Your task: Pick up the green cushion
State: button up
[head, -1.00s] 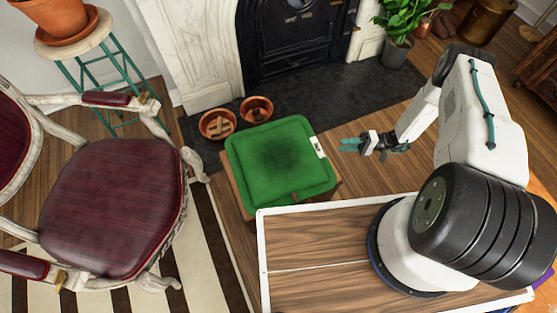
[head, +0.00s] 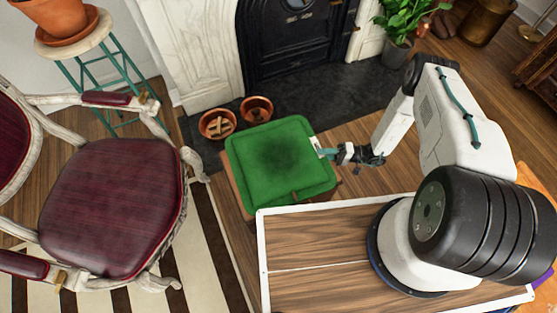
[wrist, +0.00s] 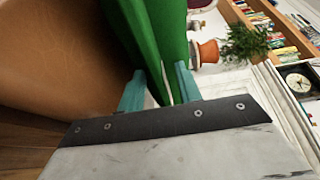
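The green cushion (head: 278,160) lies flat on a low brown wooden seat or stool (head: 236,188) in front of the fireplace. A small white tag shows on its right edge. My gripper (head: 324,152) is at this right edge, with its teal fingers pointing left. In the wrist view, the cushion (wrist: 158,35) runs in between the two teal fingers of my gripper (wrist: 160,88), one on each side of its edge. The fingers stand apart, and I see no clear squeeze on the cushion. The fingertips are partly hidden by the cushion.
A red armchair (head: 112,205) stands at the left. Two copper-coloured bowls (head: 217,124) (head: 256,110) sit just behind the cushion on the dark hearth (head: 345,90). A potted plant (head: 402,30) is at the back right. Bare wooden floor lies right of the cushion.

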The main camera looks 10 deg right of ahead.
grip_shut()
